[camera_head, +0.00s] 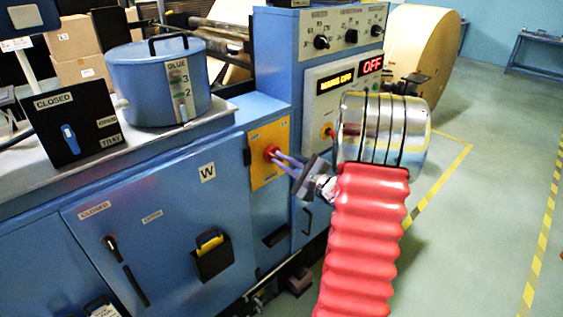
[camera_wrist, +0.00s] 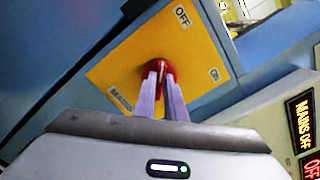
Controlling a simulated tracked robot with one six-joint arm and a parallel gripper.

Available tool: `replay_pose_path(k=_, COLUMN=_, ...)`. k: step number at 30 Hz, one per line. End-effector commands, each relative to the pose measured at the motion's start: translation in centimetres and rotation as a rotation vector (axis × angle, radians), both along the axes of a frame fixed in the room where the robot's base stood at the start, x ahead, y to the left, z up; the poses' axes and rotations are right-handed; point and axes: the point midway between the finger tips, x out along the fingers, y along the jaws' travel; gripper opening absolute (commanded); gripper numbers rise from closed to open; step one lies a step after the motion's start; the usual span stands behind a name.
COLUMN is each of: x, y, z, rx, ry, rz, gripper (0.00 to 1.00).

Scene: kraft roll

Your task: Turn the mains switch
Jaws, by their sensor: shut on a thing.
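The mains switch is a red rotary knob (camera_wrist: 158,72) on a yellow plate (camera_wrist: 105,72) marked MAINS, OFF and ON. In the head view the red knob (camera_head: 271,152) and the yellow plate (camera_head: 269,172) are on the blue machine's front, left of the control panel. My gripper (camera_wrist: 163,85) is shut on the red knob, with its two pale purple fingers on either side of it. In the head view my gripper (camera_head: 277,157) reaches the knob from the right. The fingers partly hide the knob. A display (camera_wrist: 304,124) reads MAINS OFF.
The control panel with dials (camera_head: 350,38) and a red OFF display (camera_head: 371,65) stands right of the plate. A blue glue pot (camera_head: 150,85) and a black CLOSED/OPEN box (camera_head: 75,130) sit on the bench at left. The floor (camera_head: 490,150) at right is clear.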

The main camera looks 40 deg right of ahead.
Motion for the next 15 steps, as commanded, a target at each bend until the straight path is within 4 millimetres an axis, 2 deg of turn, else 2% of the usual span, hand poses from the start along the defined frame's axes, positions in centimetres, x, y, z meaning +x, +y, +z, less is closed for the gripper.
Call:
replay_pose_path(k=5, x=-0.03, y=0.19, z=-0.26, rx=0.002, ry=0.005, rz=0.003, gripper=0.0)
replay_pose_path(k=6, x=-0.04, y=0.2, z=-0.26, rx=0.002, ry=0.006, rz=0.004, gripper=0.12)
replay_pose_path(k=13, x=0.0, y=0.14, z=-0.16, rx=0.002, ry=0.003, rz=0.003, gripper=0.28)
replay_pose_path(k=15, x=0.0, y=0.13, z=-0.13, rx=0.002, ry=0.003, rz=0.003, gripper=0.29)
